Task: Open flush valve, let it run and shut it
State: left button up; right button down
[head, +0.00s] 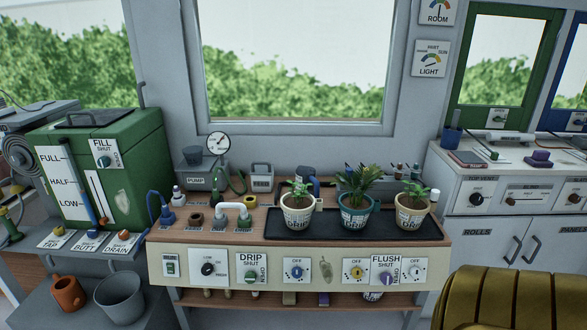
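The flush valve (387,278) is a purple knob on a white plate at the right end of the bench's front panel. Its plate reads FLUSH and SHUT at the top, with OPEN at the side. The knob is too small for me to tell its setting surely. The drip valve (251,277), with a green knob on a similar plate, is left of it on the same panel. A yellow knob (355,273) marked OFF sits between them. Neither of my grippers is in view.
Three potted plants stand on a black tray (436,230) above the panel. A green tank (136,150), a terracotta jug (68,294) and a grey bucket (120,298) are at left. A gold ribbed shape (512,300) fills the lower right. A white cabinet (548,237) stands at right.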

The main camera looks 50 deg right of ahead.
aim_at(386, 278)
jog(key=z, duration=0.45)
jog(key=l+z, duration=0.1)
jog(key=z, duration=1.25)
jog(key=l+z, duration=0.1)
jog(key=z, duration=0.35)
jog(key=i+j, duration=0.05)
